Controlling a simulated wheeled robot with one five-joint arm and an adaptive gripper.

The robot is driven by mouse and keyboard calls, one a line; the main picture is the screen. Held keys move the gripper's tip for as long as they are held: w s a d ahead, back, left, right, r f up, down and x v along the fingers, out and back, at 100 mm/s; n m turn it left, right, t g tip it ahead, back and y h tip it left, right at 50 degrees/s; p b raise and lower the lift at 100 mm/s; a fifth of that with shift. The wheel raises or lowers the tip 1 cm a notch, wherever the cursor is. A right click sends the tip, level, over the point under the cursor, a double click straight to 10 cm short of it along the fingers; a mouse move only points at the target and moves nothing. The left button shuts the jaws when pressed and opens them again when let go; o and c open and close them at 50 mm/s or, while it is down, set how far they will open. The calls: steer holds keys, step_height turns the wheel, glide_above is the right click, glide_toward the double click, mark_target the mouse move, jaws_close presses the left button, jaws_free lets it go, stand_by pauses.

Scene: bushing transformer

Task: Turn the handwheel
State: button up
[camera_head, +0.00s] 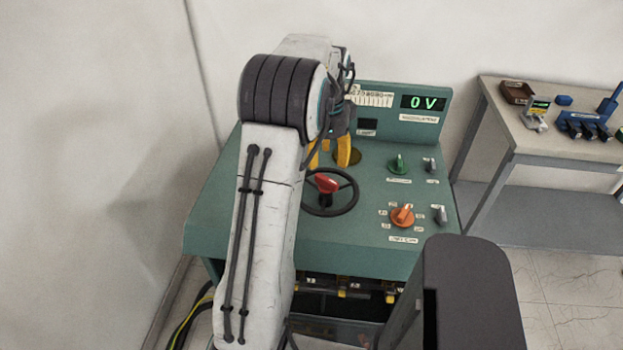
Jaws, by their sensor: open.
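The handwheel (356,196) is a black ring with spokes on the sloping green panel of the console. A red handle (326,184) stands at its middle. My arm covers part of its left side. My gripper (329,158) has yellow fingers. It is open and shows just behind the wheel in the picture, pointing down toward the panel. It appears apart from the wheel rim, and nothing is seen between the fingers. My arm and wrist hide part of the gripper, so its exact height above the panel cannot be told.
The green console (250,215) carries a green knob (398,164), an orange knob (402,216) and small grey switches at the right. Its upright display (423,103) reads 0 V. A workbench (540,142) with small items stands at the right. Cables lie at the lower left.

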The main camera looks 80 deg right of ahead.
mark_target(323, 179)
steer(key=shift+w+r+m, duration=0.15)
steer(key=shift+w+m, duration=0.15)
steer(key=shift+m, duration=0.4)
steer(key=m, duration=0.4)
steer(key=shift+a+y, duration=0.3)
steer(key=shift+a, duration=0.1)
steer(key=m, duration=0.2)
steer(key=shift+a+m, duration=0.1)
steer(key=shift+m, duration=0.2)
steer(key=shift+f+p, duration=0.35)
steer(key=shift+f, duration=3.35)
steer(key=shift+c, duration=0.5)
jaws_close()
